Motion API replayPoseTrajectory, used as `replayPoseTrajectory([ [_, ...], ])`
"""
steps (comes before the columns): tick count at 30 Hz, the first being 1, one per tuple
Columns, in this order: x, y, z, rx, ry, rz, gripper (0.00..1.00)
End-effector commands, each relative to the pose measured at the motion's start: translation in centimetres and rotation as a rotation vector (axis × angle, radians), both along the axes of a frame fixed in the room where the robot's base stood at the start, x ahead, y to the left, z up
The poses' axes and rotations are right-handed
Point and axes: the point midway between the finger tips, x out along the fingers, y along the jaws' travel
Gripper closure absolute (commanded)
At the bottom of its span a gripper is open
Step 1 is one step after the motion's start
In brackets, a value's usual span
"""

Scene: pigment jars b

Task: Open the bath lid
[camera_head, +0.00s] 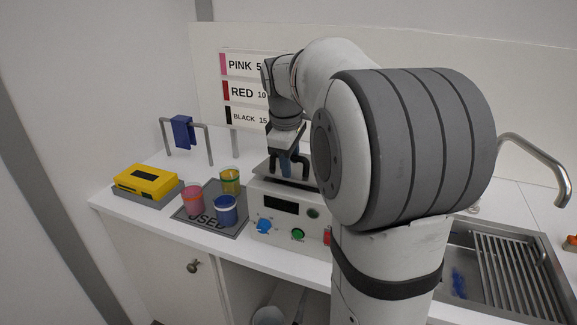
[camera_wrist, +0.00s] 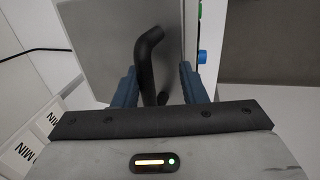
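The bath (camera_head: 280,215) is a white box with a dark display and several coloured knobs on its front. Its grey lid (camera_head: 262,168) lies on top and looks closed. In the wrist view the lid (camera_wrist: 100,35) is a flat grey plate with a bent black handle (camera_wrist: 148,48). My gripper (camera_head: 292,166) is over the lid. In the wrist view its blue fingers (camera_wrist: 160,88) are apart, one on each side of the handle, with gaps showing. My arm hides the right part of the bath in the head view.
Pink (camera_head: 193,200), yellow (camera_head: 229,181) and blue (camera_head: 225,211) jars stand on a dark mat left of the bath. A yellow device (camera_head: 146,182) and a rack with a blue clip (camera_head: 183,132) are farther left. A sink (camera_head: 500,262) is at right.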

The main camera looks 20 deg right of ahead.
Motion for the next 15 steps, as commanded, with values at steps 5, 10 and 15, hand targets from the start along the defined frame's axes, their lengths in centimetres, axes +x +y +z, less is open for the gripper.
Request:
replayPoseTrajectory([
  [5,-0.05,0.05,0.03,-0.002,-0.001,0.001,0.64],
  [10,-0.02,-0.08,0.08,-0.001,-0.002,0.004,0.64],
  [15,-0.05,0.04,0.85,-0.002,-0.002,0.001,0.64],
])
